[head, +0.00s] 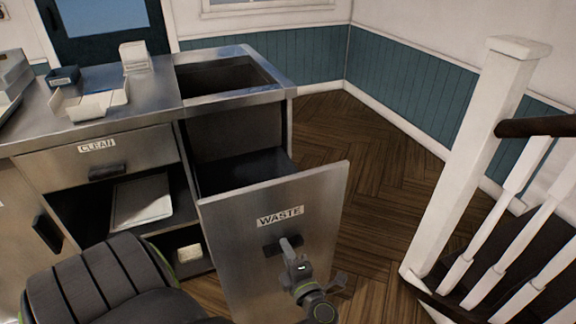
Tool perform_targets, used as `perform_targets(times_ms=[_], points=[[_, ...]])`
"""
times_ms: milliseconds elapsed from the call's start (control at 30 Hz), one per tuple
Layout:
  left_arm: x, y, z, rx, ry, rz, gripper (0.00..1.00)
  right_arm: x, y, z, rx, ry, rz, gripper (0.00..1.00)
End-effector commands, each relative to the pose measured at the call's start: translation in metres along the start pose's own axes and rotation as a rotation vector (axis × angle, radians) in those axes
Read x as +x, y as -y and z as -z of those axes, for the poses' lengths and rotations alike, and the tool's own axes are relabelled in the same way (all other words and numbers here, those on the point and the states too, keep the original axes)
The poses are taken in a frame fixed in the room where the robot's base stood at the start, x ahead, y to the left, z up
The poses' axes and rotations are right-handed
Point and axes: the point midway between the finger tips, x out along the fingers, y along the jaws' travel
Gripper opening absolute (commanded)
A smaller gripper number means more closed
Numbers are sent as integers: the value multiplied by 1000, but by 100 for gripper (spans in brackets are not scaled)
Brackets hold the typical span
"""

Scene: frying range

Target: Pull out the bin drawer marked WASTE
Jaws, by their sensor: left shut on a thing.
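The bin drawer marked WASTE (318,200) stands pulled out from the right end of the steel counter. Its steel front carries the WASTE label, and a dark gap shows behind the front. My left gripper (287,246) is at the front's dark handle (272,250), below the label, and is shut on it. The gripper covers part of the handle. My right gripper is not in view.
A CLEAN drawer (60,171) is shut to the left, above open shelves with a pale tray (142,200). A white newel post (478,150) and stair railing stand at right. Wooden floor (370,165) is clear between drawer and stairs.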

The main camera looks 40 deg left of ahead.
Motion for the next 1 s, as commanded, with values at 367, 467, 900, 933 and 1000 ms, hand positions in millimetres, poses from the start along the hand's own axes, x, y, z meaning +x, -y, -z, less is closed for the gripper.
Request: perform_targets(times_ms=[367,467,900,933,1000], points=[[0,1,0,0,1,1,32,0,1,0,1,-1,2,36],[0,1,0,0,1,1,42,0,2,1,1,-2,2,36],[0,-19,0,-4,1,0,42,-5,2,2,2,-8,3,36],[0,-24,0,-6,0,0,42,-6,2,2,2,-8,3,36],[0,-39,0,-7,-1,-2,42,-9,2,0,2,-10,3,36]])
